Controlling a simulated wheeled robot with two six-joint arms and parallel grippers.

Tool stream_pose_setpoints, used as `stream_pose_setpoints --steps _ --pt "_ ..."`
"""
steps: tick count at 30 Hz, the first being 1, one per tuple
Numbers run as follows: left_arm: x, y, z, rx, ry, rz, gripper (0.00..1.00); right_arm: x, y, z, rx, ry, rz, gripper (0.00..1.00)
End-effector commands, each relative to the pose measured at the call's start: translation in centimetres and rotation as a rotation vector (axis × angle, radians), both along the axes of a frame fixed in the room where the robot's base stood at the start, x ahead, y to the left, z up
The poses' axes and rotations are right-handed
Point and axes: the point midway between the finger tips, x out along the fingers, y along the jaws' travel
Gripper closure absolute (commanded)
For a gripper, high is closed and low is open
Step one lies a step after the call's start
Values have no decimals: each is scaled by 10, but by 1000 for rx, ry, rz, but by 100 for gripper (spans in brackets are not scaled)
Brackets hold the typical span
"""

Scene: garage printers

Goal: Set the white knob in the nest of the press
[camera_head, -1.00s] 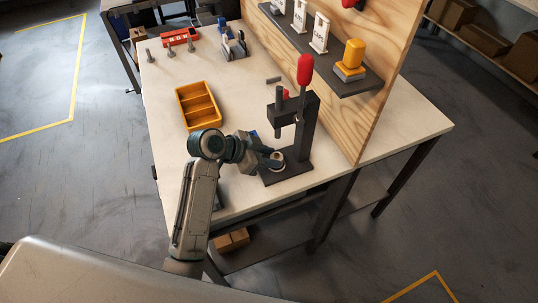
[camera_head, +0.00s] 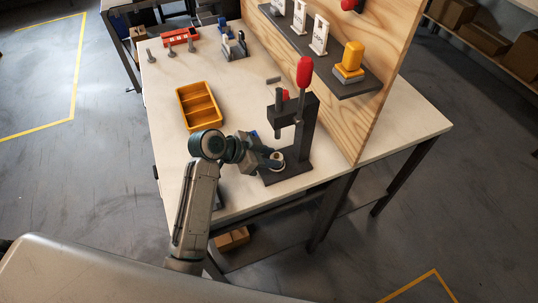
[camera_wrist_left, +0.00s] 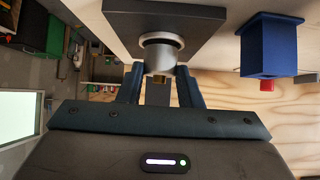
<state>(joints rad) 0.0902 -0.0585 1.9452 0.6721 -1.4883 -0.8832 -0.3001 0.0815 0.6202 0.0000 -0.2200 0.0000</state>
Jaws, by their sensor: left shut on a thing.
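The black press (camera_head: 308,128), with its red-tipped lever (camera_head: 304,75), stands upright on the workbench near the front right corner. My left gripper (camera_head: 272,163) reaches in from the left, low over the press base (camera_head: 290,172) and under its ram. It is shut on the white knob (camera_head: 277,156), which shows as a pale round piece. In the left wrist view the knob (camera_wrist_left: 161,60) is between the fingertips of my left gripper (camera_wrist_left: 160,82), right against the dark base plate (camera_wrist_left: 165,18). The nest is mostly hidden by the knob; I cannot tell whether the knob is seated.
A yellow-orange compartment tray (camera_head: 199,106) lies left of the press. A dark grey shelf (camera_head: 318,58) on the wooden panel (camera_head: 385,70) holds white stands and a yellow piece (camera_head: 352,58). A blue block (camera_wrist_left: 270,45) shows beside the gripper. Pale benchtop is free behind the press.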

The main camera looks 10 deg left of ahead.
Motion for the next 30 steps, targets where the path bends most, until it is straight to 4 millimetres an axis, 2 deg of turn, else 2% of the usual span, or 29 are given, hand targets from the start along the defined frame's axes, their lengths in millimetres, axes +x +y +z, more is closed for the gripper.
stream_pose_setpoints --steps 24,25,28,30 --pt "0 0 -10 0 1 1 99 0 0 -4 1 0 0 64" --pt "0 0 -9 0 1 1 62 0 1 -4 1 0 0 64" --pt "0 0 -9 0 1 1 42 0 2 -4 2 0 -1 64" --pt "0 0 -9 0 1 1 42 0 2 -4 2 0 -1 64"
